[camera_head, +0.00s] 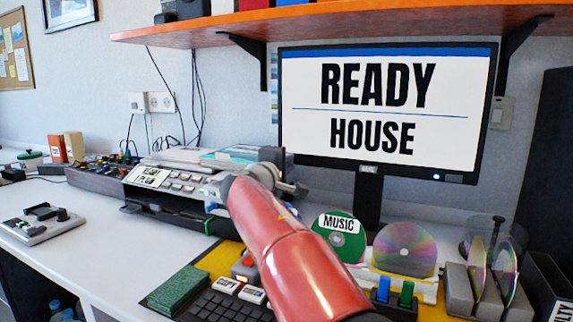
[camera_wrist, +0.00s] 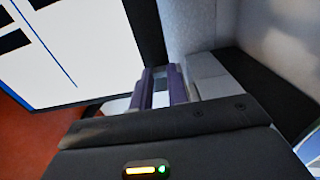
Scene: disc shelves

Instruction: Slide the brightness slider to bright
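The monitor (camera_head: 385,105) shows READY and HOUSE on a white screen; in the wrist view its screen (camera_wrist: 75,40) appears tilted at the left. I cannot surely pick out the brightness slider. A pale switch plate (camera_head: 502,112) is on the wall just right of the monitor. A small grey panel with black controls (camera_head: 40,222) lies at the left of the desk. My gripper (camera_head: 296,188) shows partly, below the monitor's left corner, behind my red arm. In the wrist view my gripper (camera_wrist: 162,85) has two dark purple fingers close together; a grey block is beside them. The gap is unclear.
An orange shelf (camera_head: 330,20) hangs above the monitor. A wide machine with buttons (camera_head: 170,180) stands behind my arm. A green MUSIC disc (camera_head: 338,238) and a shiny disc (camera_head: 405,249) stand at the front right. The left desk top is partly clear.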

